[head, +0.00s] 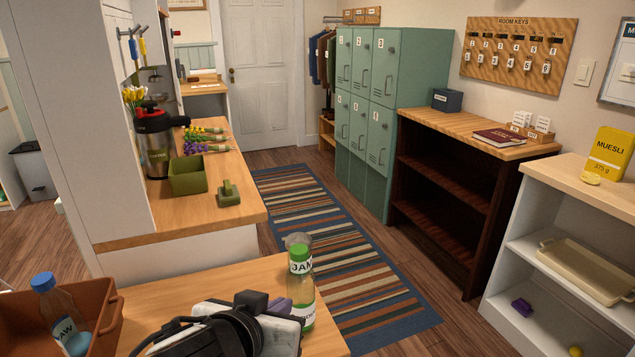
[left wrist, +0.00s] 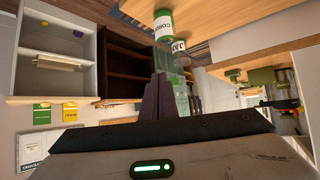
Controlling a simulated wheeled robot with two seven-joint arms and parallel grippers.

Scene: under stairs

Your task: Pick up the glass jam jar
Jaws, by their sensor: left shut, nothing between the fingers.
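Contact is unclear. My right gripper is not in view.
A brown bin (head: 100,325) holding a blue-capped bottle (head: 60,310) stands at the near left of the table (head: 170,295). A counter (head: 225,205) with a green box (head: 188,175) lies beyond. The striped rug (head: 330,240) is clear.

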